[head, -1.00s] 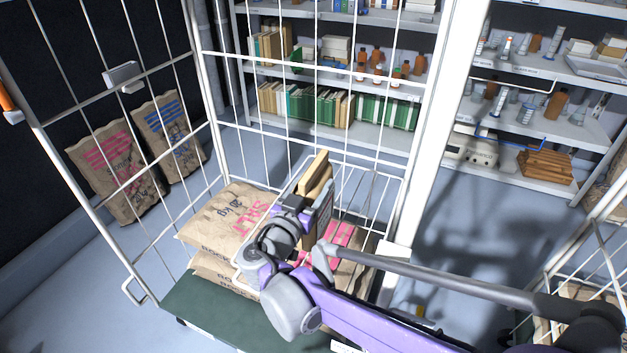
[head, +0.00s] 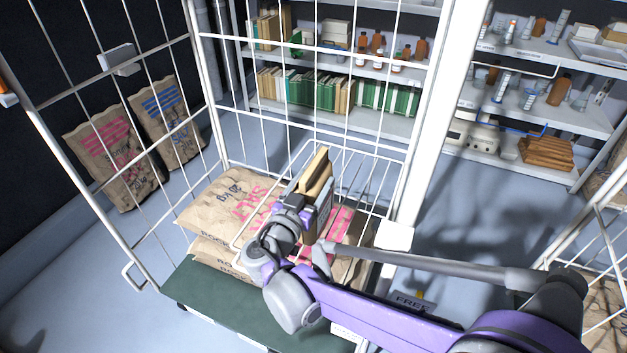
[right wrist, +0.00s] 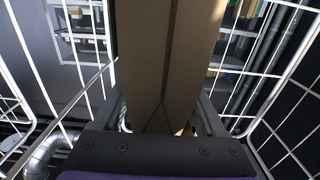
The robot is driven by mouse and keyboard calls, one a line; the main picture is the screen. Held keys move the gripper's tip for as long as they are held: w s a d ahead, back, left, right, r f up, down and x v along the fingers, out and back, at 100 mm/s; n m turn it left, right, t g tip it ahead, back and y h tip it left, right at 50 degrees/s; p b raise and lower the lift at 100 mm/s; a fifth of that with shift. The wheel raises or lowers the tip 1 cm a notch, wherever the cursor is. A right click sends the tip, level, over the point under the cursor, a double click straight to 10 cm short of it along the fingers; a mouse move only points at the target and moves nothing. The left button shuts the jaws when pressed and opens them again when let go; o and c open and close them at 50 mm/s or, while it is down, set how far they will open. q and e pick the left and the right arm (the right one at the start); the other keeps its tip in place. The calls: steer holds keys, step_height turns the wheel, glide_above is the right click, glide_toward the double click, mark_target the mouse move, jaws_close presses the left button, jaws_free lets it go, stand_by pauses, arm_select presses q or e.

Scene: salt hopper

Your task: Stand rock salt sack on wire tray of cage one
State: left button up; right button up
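My right gripper (head: 308,212) is over the wire tray (head: 236,243) of the white cage, which sits above the cage's green deck. Between its fingers is a tan sack (head: 319,172), seen edge-on in the head view. In the right wrist view the sack (right wrist: 165,60) fills the middle, creased down its side, with a finger close on each side. The sack looks about upright. Its lower end is hidden behind my gripper, so I cannot tell whether it touches the tray. My left gripper is not in view.
Flat rock salt sacks (head: 215,205) lie stacked on the green deck (head: 220,305). Two sacks, one pink-striped (head: 112,155) and one blue-striped (head: 170,125), lean at the left wall. Cage bars surround the tray. Shelves (head: 330,118) stand behind; another cage is at right.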

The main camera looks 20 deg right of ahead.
steer(key=shift+o, duration=1.1)
steer(key=shift+r, duration=0.2)
steer(key=p+v, duration=0.1)
steer(key=v, duration=1.1)
steer(key=shift+s+a, duration=0.1)
